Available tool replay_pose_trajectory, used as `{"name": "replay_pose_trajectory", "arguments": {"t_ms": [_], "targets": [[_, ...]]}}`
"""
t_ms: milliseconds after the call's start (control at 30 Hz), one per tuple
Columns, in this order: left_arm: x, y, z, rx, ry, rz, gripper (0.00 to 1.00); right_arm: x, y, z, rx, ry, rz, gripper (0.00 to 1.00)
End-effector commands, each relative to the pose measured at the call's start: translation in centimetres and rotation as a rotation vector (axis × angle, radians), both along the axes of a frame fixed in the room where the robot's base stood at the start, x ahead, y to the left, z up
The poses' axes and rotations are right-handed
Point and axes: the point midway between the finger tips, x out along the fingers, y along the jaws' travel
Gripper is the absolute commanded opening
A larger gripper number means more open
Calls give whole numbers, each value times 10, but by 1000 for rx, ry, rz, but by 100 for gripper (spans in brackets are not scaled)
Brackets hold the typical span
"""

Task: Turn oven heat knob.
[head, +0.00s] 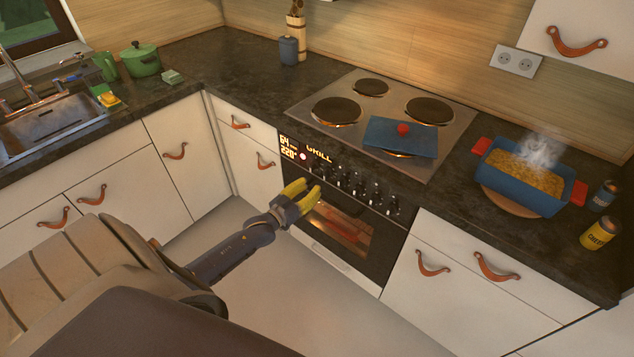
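The oven (345,228) is built in under the hob, with a dark glass door and a glowing interior. Its control panel has a row of several dark knobs (358,183) and a lit display (305,150) reading "GRILL", "220" and "64". My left gripper (308,192) has yellow fingertips and is in front of the oven, just below the left end of the knob row. Its fingers are apart with nothing visible between them. It partly covers the area under the panel, and I cannot tell whether it touches a knob. My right gripper is not in view.
A blue lid (400,138) with a red knob lies on the hob (445,150). The oven handle sticks out below the knobs. The floor (290,275) in front is clear.

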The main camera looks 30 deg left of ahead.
Motion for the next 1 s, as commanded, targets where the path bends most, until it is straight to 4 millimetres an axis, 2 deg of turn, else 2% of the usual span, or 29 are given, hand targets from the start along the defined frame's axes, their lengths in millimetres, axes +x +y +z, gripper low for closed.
{"name": "replay_pose_trajectory", "arguments": {"t_ms": [100, 333, 1000], "targets": [[-15, 1, -1, 0, 2, 0, 34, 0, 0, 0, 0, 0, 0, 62], [-29, 3, 0, 1, 1, 0, 34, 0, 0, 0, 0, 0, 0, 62], [-33, 3, -4, 36, 17, 2, 34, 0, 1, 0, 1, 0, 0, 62]]}}
